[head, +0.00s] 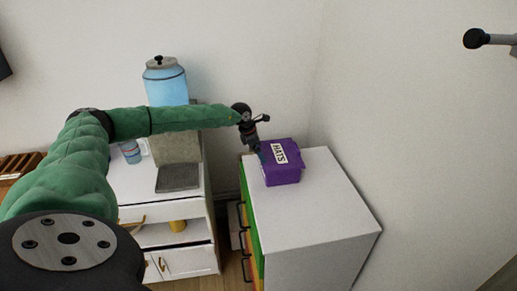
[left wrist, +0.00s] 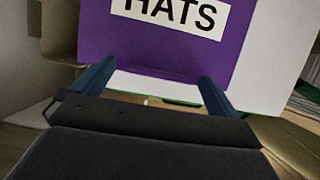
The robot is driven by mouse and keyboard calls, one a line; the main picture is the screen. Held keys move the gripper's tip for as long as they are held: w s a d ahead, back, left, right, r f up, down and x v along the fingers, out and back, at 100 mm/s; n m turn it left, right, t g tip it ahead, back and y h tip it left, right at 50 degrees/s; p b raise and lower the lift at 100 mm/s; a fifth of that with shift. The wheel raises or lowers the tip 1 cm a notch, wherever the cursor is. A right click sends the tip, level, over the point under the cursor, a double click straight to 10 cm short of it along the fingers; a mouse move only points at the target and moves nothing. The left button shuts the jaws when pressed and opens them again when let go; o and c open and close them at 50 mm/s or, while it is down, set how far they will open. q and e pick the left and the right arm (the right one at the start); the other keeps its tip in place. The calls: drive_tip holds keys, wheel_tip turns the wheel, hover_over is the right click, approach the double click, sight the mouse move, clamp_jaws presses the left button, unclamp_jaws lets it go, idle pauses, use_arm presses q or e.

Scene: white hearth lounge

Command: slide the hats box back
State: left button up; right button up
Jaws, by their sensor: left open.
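The purple hats box (head: 284,174), with a white HATS label, sits on the left part of the white top of a cabinet (head: 318,212). My left gripper (head: 257,149) is at the box's upper left edge in the head view. In the left wrist view the box (left wrist: 165,50) fills the space ahead of my open left gripper (left wrist: 153,80), with the label above the fingers. The two blue fingers are spread, with nothing held between them. I cannot tell whether the fingertips touch the box. My right gripper is not in view.
The wall stands close behind the cabinet. The cabinet top is bare in front of and to the right of the box.

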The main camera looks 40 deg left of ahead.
sight(289, 152)
use_arm(q)
drive_tip(key=c, duration=1.1)
drive_tip(key=shift+w+d+b, duration=0.5)
drive_tip(key=shift+w+d, duration=0.8)
drive_tip(key=shift+w, duration=0.2)
drive_tip(key=shift+w+d+b, duration=0.45)
drive_tip(key=shift+w+d, duration=0.85)
drive_tip(key=shift+w, duration=0.25)
drive_tip(key=shift+w+d+b, duration=0.5)
drive_tip(key=shift+w+d, duration=0.8)
drive_tip(key=shift+w, duration=0.2)
drive_tip(key=o, duration=1.1)
